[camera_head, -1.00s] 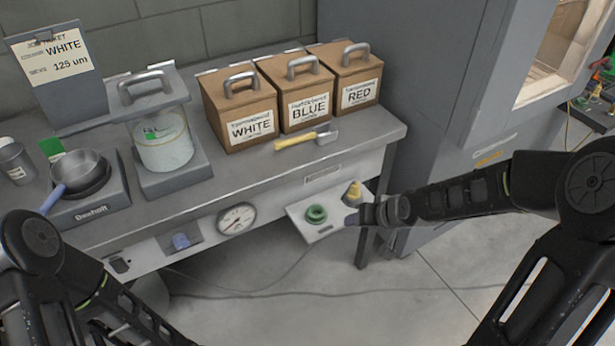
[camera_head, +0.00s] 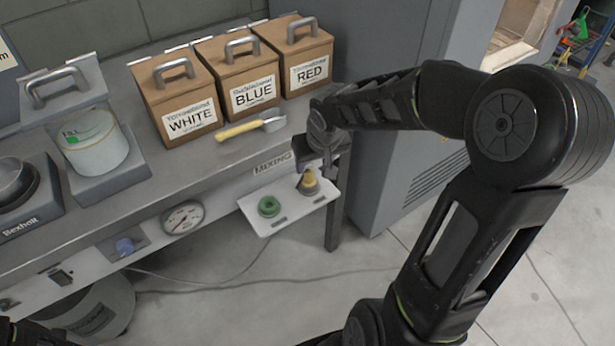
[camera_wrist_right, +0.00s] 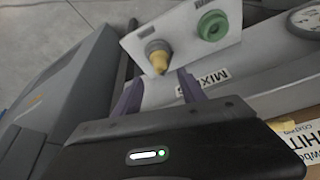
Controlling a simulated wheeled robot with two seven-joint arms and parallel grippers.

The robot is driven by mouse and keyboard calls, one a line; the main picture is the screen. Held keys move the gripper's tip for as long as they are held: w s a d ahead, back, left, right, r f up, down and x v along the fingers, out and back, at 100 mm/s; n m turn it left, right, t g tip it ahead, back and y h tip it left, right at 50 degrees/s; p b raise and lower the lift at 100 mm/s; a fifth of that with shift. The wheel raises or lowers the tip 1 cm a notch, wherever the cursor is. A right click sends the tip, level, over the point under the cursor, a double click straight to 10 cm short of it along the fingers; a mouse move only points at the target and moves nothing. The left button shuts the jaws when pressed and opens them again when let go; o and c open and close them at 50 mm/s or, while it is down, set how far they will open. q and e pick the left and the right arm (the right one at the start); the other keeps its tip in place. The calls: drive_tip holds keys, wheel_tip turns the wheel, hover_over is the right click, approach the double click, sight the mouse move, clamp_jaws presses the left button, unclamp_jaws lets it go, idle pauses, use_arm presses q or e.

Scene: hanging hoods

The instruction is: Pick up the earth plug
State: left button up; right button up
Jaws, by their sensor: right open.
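A tan plug with a yellowish top (camera_head: 308,182) stands upright on the small white shelf (camera_head: 268,229) on the bench front; I take it as the earth plug, though no label on it is legible. It also shows in the wrist view (camera_wrist_right: 158,56). My right gripper (camera_head: 306,166) is just above the plug, partly hidden by its own wrist in the head view. In the wrist view its two purple fingers (camera_wrist_right: 158,80) are apart, with the plug's top near the gap between their tips. The gripper is open and empty. My left gripper is out of view.
A green ring-shaped fitting (camera_head: 269,206) is beside the plug on the shelf. Above stand boxes labelled WHITE (camera_head: 190,118), BLUE (camera_head: 254,93) and RED (camera_head: 311,72), with a yellow-handled scoop (camera_head: 248,127) in front. A grey cabinet (camera_head: 385,55) stands close on the right.

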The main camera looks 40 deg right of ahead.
sight(309, 172)
drive_tip(key=shift+x, duration=1.25)
drive_tip(key=shift+f, duration=0.1)
drive_tip(key=b+x, duration=0.1)
drive_tip(key=x, duration=0.4)
drive_tip(key=shift+w+b, duration=0.1)
drive_tip(key=shift+b, duration=0.2)
drive_tip(key=shift+c, duration=0.3)
clamp_jaws()
